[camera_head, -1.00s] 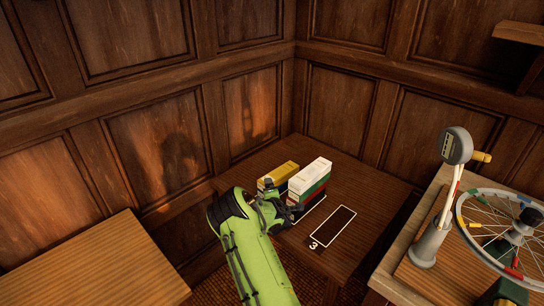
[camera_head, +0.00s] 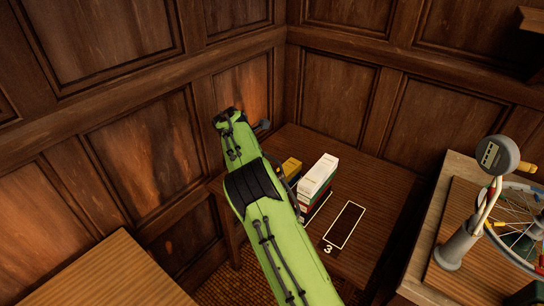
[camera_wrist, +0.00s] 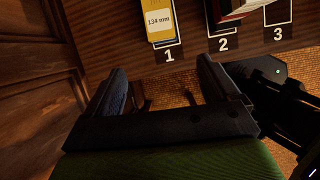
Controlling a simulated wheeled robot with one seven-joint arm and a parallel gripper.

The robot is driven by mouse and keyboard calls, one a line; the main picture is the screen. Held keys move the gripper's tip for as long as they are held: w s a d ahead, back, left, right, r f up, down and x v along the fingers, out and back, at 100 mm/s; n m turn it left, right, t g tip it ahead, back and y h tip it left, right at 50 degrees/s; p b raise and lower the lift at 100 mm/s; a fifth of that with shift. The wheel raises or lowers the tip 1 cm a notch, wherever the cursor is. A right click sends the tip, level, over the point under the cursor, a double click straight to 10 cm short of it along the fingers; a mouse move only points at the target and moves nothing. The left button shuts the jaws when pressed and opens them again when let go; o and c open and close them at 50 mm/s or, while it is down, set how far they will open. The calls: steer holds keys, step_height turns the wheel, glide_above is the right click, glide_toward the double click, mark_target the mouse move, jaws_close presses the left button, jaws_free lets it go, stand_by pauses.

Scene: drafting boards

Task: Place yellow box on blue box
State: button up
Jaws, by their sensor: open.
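The yellow box (camera_head: 291,167) stands on the small corner table (camera_head: 290,138), partly hidden by my arm in the head view. In the wrist view, the yellow box (camera_wrist: 158,20) shows a "134 mm" label and sits at the slot marked 1. I cannot make out a blue box; the area under the yellow box is hidden or too small to tell.
A stack with a white box (camera_head: 319,170) on top stands right of the yellow box, at slot 2. The outlined slot 3 (camera_head: 346,224) is empty. Wood-panelled walls close the corner. A bench with a gauge (camera_head: 497,155) and spoked wheel is right; another wooden top (camera_head: 105,275) is lower left.

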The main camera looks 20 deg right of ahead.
mark_target(282, 176)
steer(key=shift+s, duration=0.15)
steer(key=b+x, duration=0.3)
steer(key=x, duration=1.2)
steer(key=shift+f, duration=0.4)
steer(key=c, duration=1.2)
steer(key=o, duration=1.2)
